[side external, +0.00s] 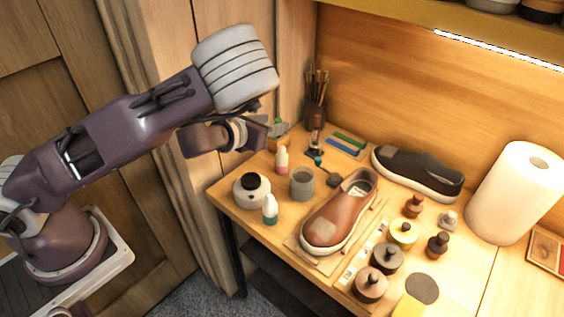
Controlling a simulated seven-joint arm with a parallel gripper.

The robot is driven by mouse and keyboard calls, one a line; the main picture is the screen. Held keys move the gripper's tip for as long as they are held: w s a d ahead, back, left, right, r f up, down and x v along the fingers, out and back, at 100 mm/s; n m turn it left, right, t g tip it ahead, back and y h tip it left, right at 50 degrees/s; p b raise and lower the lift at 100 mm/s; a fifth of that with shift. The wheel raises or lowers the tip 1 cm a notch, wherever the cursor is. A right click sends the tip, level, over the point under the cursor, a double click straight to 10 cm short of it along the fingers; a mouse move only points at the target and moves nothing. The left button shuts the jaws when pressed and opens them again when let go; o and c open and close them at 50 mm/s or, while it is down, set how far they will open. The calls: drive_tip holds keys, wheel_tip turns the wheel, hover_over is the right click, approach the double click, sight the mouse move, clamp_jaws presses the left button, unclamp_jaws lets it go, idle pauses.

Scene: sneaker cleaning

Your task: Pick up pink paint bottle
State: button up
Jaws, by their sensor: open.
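The pink paint bottle (282,161) stands upright near the back left of the table. It is small, with a white upper part and a pink lower part. My gripper (268,129) is above the table's back left, a little above and to the left of the bottle in the picture. It is open, small and dark in this view, and its fingers are partly hidden by the wrist. The bottle appears apart from the gripper.
A teal-and-white bottle (270,210), a round white jar (251,191) and a grey cup (302,184) stand near the pink bottle. A brown sneaker (334,218) lies to the right. A brush holder (315,113) stands in the back corner.

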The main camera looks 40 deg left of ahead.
sight(282, 159)
wheel_tip(282, 159, down, 11)
drive_tip(key=shift+w+r, duration=0.1)
drive_tip(key=shift+r, duration=0.05)
drive_tip(key=x, duration=0.7)
drive_tip(key=shift+w+d+r, duration=0.2)
drive_tip(key=shift+d+r, duration=0.05)
drive_tip(key=shift+r, duration=0.15)
clamp_jaws()
